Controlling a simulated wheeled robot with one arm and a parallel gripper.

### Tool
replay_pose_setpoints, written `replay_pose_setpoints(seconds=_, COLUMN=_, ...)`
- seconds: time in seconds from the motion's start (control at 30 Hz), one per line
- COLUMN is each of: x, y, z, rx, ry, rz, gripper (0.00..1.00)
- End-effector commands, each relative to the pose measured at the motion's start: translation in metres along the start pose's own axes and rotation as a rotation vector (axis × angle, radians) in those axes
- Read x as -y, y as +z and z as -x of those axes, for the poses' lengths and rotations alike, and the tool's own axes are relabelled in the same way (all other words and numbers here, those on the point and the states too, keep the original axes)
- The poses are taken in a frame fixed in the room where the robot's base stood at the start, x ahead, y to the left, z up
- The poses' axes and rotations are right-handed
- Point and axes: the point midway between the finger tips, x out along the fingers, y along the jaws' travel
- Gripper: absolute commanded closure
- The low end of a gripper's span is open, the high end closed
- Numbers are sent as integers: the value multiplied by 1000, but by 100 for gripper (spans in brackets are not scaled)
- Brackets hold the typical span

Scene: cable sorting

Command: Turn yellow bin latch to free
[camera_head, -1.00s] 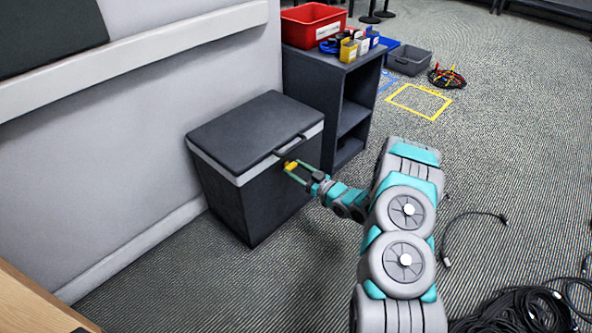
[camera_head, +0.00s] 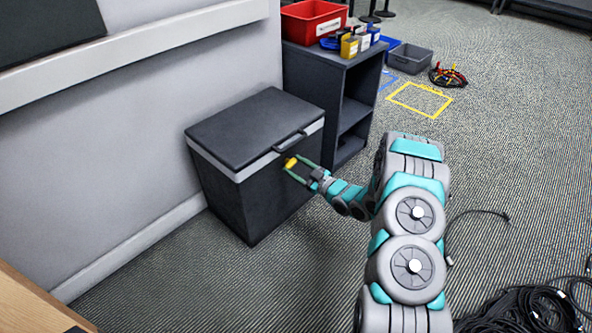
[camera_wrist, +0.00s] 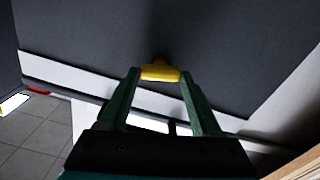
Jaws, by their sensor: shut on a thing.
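The dark bin (camera_head: 262,195) stands against the wall, its lid (camera_head: 255,128) closed above a light band. The yellow latch (camera_head: 291,162) is on the bin's front, just below the lid handle (camera_head: 291,142). My gripper (camera_head: 298,169) reaches it from the right. In the wrist view the yellow latch (camera_wrist: 160,73) lies crosswise between the green fingertips of my gripper (camera_wrist: 160,76), which are shut on its two ends. The latch's base is partly hidden by the fingers.
A dark shelf unit (camera_head: 333,95) stands right behind the bin, with a red bin (camera_head: 313,22) and small coloured boxes on top. A grey tray (camera_head: 410,58) and a yellow floor outline (camera_head: 420,99) lie beyond. Black cables (camera_head: 515,310) lie on the floor at lower right.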

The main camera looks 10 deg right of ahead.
Motion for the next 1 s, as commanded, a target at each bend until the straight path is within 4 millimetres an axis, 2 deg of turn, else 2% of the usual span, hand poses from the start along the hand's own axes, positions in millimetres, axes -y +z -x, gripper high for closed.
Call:
replay_pose_setpoints(seconds=0.03, x=2, y=5, z=1, rx=1, ry=-2, rz=41, gripper=91)
replay_pose_setpoints(seconds=0.53, x=5, y=9, z=1, rx=3, ry=-4, rz=520, gripper=91)
replay_pose_setpoints(seconds=1.0, x=4, y=5, z=0, rx=2, ry=-5, rz=962, gripper=91)
